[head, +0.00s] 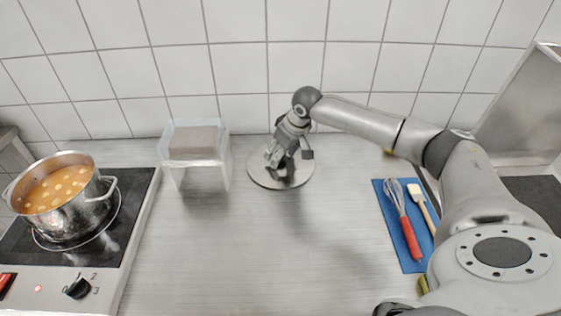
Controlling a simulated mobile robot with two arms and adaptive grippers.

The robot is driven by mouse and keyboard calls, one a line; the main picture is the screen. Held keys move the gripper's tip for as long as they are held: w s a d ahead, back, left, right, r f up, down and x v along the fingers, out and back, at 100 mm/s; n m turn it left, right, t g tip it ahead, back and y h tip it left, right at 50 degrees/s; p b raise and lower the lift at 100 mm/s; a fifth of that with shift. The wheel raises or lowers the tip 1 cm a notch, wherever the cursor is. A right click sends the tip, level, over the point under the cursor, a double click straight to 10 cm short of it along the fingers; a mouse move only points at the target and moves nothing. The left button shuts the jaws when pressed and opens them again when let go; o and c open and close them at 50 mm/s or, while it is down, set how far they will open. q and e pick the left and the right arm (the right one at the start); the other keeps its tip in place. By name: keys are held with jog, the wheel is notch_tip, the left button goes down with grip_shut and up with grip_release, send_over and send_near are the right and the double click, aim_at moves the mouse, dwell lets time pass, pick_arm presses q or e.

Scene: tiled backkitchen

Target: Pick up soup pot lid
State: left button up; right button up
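The soup pot lid (262,178) is a round, shiny grey disc that appears to lie flat on the counter near the back wall, right of the clear box. My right gripper (289,158) reaches in from the right and points down over the middle of the lid. Its fingers look spread apart. The gripper hides the lid's centre, so I cannot tell whether it touches the knob. The steel soup pot (78,220) stands uncovered on the hob at the left, with orange soup and pale round slices in it. My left gripper is not in view.
The clear box (195,150) with a grey block inside stands left of the lid. A blue mat (409,258) at the right holds a red-handled whisk (409,236) and a brush (421,203). The tiled wall is close behind. The middle front counter is clear.

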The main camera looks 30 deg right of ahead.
jog(key=shift+w+f, duration=0.15)
jog(key=shift+f, duration=0.2)
jog(key=shift+c, duration=0.4)
jog(key=shift+r, duration=0.1)
grip_shut()
